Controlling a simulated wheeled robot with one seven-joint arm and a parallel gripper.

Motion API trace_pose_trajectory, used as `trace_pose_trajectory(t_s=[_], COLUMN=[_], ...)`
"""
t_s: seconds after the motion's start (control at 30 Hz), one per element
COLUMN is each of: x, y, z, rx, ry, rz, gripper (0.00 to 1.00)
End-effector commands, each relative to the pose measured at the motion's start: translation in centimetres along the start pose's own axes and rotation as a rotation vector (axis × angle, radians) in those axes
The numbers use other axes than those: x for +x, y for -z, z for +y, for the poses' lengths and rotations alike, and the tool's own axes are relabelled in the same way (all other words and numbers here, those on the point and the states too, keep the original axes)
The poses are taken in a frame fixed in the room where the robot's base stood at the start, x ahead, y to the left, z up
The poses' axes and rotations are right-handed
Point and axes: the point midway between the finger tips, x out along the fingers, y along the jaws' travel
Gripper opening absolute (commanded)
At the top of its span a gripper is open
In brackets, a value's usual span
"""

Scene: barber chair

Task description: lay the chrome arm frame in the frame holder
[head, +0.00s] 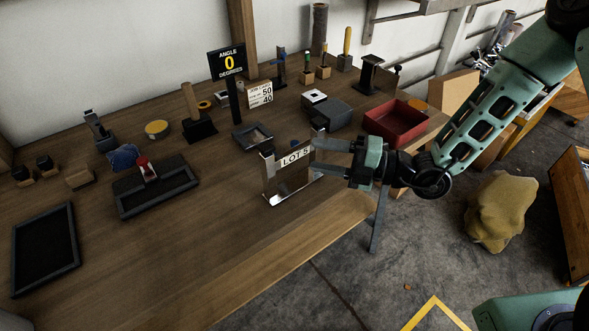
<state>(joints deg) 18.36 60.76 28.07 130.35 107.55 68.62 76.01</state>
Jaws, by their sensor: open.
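A shiny metal piece (283,196), which looks like the chrome arm frame, stands upright near the table's front edge. A white "LOT 5" label (295,158) shows at its top; I cannot tell whether it is fixed to it. My gripper (322,154) is open, coming in from the right, with its fingers pointing left at the label end. Its fingertips overlap the right side of the piece in the head view; contact cannot be told. No holder is marked; a black rimmed tray (73,246) lies empty at the far left, and another dark tray (130,210) holds a red-topped item.
A red bin (397,137) stands behind my gripper. An "ANGLE 0 DEGREES" sign (228,62), a small numbered card (260,95) and several tools on stands fill the back. The front left tabletop is clear. A yellowish sack (497,211) lies on the floor.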

Motion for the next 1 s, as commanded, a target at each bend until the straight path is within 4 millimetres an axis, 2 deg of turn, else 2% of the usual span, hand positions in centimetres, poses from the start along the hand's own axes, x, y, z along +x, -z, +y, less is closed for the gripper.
trace_pose_trajectory(t_s=[0.27, 0.53, 0.63, 0.87, 1.0], x=[2.2, 5.8, 6.4, 6.5, 6.5], y=[0.2, 0.4, 0.4, 0.3, 0.3], z=[-0.1, -0.6, -0.6, -0.6, -0.6], rx=[-0.001, -0.002, -0.002, -0.002, -0.002], ry=[0.0, 0.0, 0.0, 0.0, 0.0], rz=[0.004, 0.002, 0.001, 0.0, 0.0], gripper=[0.49, 0.49, 0.49, 0.49, 0.1])
